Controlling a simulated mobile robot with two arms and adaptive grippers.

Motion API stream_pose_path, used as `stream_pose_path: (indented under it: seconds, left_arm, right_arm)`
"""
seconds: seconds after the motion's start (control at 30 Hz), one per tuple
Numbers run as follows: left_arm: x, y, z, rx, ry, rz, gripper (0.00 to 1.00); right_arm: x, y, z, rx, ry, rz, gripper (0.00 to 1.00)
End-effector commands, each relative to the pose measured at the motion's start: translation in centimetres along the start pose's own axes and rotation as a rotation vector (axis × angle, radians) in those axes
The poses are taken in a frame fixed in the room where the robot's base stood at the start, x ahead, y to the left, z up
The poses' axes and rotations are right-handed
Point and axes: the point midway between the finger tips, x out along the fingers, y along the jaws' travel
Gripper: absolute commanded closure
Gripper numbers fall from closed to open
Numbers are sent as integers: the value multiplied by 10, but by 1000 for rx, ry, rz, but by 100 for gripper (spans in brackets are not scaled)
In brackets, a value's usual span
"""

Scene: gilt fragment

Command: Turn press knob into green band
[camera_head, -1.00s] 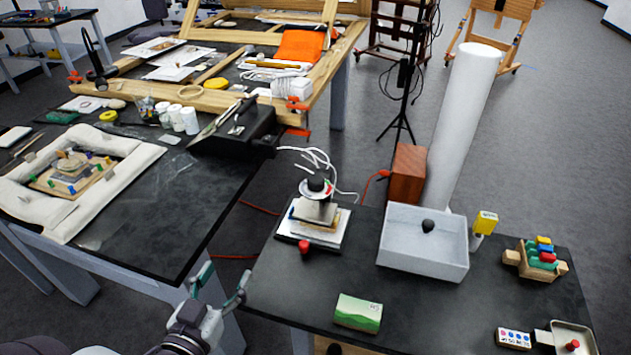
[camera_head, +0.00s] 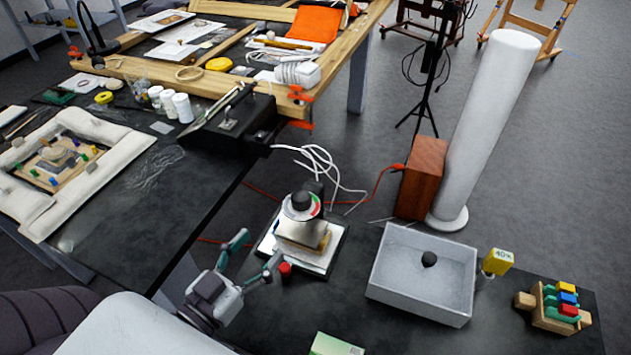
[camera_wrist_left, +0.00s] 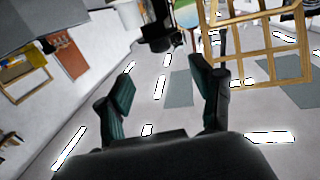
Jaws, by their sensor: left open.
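The press (camera_head: 303,238) stands on the dark right-hand table, with a metal base plate and a dial of white, green and red under a black knob (camera_head: 301,201). The green band is a small part of that dial; where the pointer sits is too small to tell. My left gripper (camera_head: 254,251) is open and empty, just left of the press and near its red button (camera_head: 285,269). It is apart from the black knob. In the left wrist view its two green-padded fingers (camera_wrist_left: 162,90) are spread with nothing between them. My right gripper is not in view.
A white tray (camera_head: 383,268) with a dark round thing stands right of the press. A yellow-topped item (camera_head: 497,262), a wooden rack of coloured pieces (camera_head: 560,320) and a green box (camera_head: 335,345) are nearby. White cables (camera_head: 325,165) run behind the press.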

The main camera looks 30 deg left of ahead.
Motion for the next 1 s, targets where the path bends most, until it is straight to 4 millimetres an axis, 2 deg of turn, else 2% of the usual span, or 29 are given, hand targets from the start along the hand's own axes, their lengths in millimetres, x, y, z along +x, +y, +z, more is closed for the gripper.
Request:
stream_pose_path:
  seconds: [0.17, 0.4, 0.47, 0.73, 1.0]
  left_arm:
    - [12, 0, -3, -2, 2, 2, 34]
    - [55, 0, -6, 2, 5, 4, 34]
    - [67, 0, -6, 3, 5, 2, 34]
    - [116, 0, -4, 1, 2, 0, 34]
    - [137, 0, -1, -1, 0, 0, 34]
  right_arm:
    - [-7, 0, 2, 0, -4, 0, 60]
    - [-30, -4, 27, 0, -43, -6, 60]
    - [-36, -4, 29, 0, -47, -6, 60]
    - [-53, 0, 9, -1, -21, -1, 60]
    - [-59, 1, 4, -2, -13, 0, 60]
